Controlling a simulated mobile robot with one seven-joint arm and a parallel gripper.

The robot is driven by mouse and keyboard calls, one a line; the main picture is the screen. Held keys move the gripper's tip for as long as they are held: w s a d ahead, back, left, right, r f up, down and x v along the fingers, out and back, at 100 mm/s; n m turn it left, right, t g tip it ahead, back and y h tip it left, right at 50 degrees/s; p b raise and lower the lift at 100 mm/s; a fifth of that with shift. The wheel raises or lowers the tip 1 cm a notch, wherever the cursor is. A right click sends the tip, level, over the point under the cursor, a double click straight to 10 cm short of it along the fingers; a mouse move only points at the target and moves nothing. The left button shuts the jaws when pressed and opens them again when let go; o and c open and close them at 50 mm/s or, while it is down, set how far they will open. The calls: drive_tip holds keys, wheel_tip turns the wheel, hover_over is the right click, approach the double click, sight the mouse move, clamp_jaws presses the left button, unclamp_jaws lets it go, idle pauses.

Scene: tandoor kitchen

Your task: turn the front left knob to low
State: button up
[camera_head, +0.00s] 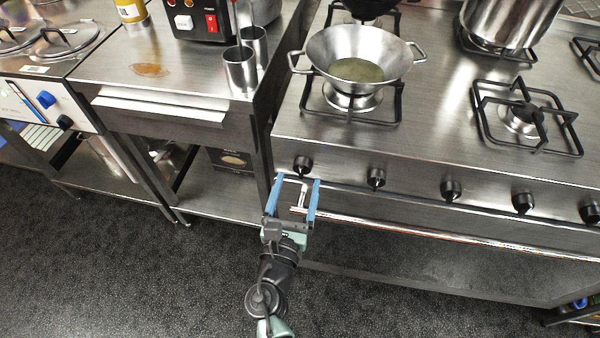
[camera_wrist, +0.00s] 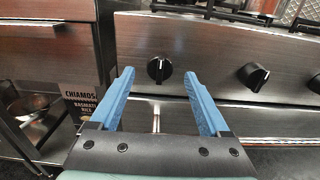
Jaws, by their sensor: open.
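The front left knob (camera_head: 303,164) is a black knob at the left end of the stove's front panel. In the wrist view the knob (camera_wrist: 159,69) sits ahead of my fingertips, about midway between them, its grip ridge close to upright. My gripper (camera_head: 298,181) has two blue fingers, spread open and empty, just in front of and below the knob. In the wrist view my gripper (camera_wrist: 158,75) shows one finger on each side of the knob's place in the picture. I cannot tell whether the tips touch the panel.
More black knobs (camera_head: 376,177) line the panel to the right. A metal wok (camera_head: 358,52) with greenish contents stands on the left burner above. A rail (camera_head: 400,228) runs below the panel. A steel counter (camera_head: 165,95) with two metal cups (camera_head: 240,70) stands to the left.

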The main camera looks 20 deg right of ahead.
sight(300, 173)
drive_tip(key=shift+x, duration=1.7)
clamp_jaws()
